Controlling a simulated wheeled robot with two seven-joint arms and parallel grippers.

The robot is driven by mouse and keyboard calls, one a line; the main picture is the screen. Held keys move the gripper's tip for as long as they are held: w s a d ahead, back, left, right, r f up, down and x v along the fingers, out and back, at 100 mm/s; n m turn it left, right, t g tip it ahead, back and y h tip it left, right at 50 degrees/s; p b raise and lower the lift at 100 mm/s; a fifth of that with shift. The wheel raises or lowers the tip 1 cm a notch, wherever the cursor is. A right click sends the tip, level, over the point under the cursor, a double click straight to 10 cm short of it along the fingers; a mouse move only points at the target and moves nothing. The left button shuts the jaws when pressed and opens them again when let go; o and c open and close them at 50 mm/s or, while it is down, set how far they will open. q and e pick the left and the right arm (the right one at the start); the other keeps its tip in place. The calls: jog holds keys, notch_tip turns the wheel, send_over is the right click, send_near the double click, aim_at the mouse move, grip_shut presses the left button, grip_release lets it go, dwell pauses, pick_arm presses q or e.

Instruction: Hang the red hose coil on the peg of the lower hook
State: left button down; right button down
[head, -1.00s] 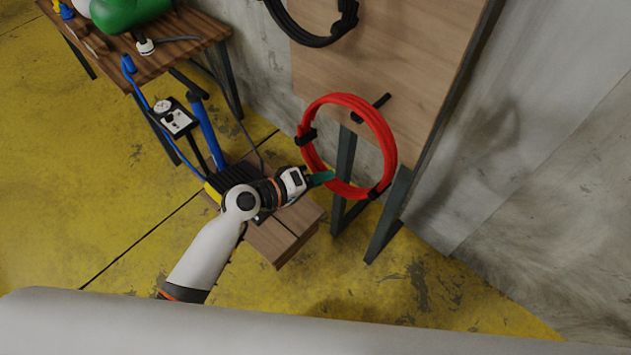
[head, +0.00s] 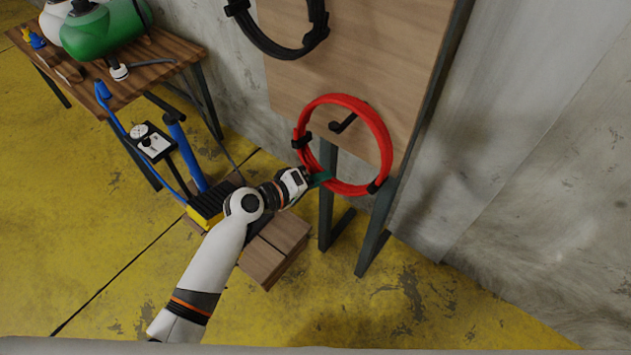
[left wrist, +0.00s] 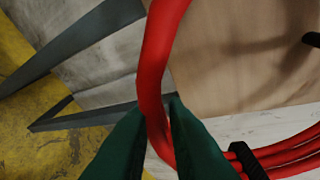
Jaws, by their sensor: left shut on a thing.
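The red hose coil (head: 384,135) is a ring with black ties, held upright in front of the wooden board. My left gripper (head: 320,179) is shut on its lower left side; in the left wrist view its dark green fingers (left wrist: 154,130) close around the red hose (left wrist: 152,75). The black peg of the lower hook (head: 343,124) shows through the ring's opening, in its upper middle. Whether the peg passes through the ring or stays behind it, I cannot tell. The peg (left wrist: 312,40) also shows at the right edge in the left wrist view. My right gripper is out of view.
The wooden board (head: 365,55) stands on dark legs (head: 376,235) by a concrete wall. A black coil (head: 318,20) hangs higher on it. A wooden block (head: 275,250) and a pump (head: 150,140) lie near my arm. A bench (head: 150,58) with a green tank (head: 105,30) is at upper left.

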pick_arm(q)
jog(key=shift+w+d+f+b, duration=0.15)
jog(key=shift+w+f+b, duration=0.05)
jog(key=shift+f+b, duration=0.4)
jog(key=shift+w+d+f+b, duration=0.1)
jog(key=shift+w+f+b, duration=0.05)
jog(key=shift+f+b, duration=0.45)
jog(key=shift+s+f, duration=0.1)
jog(key=shift+f, duration=0.1)
jog(key=c, duration=1.3)
grip_release()
jog(key=shift+c, duration=0.2)
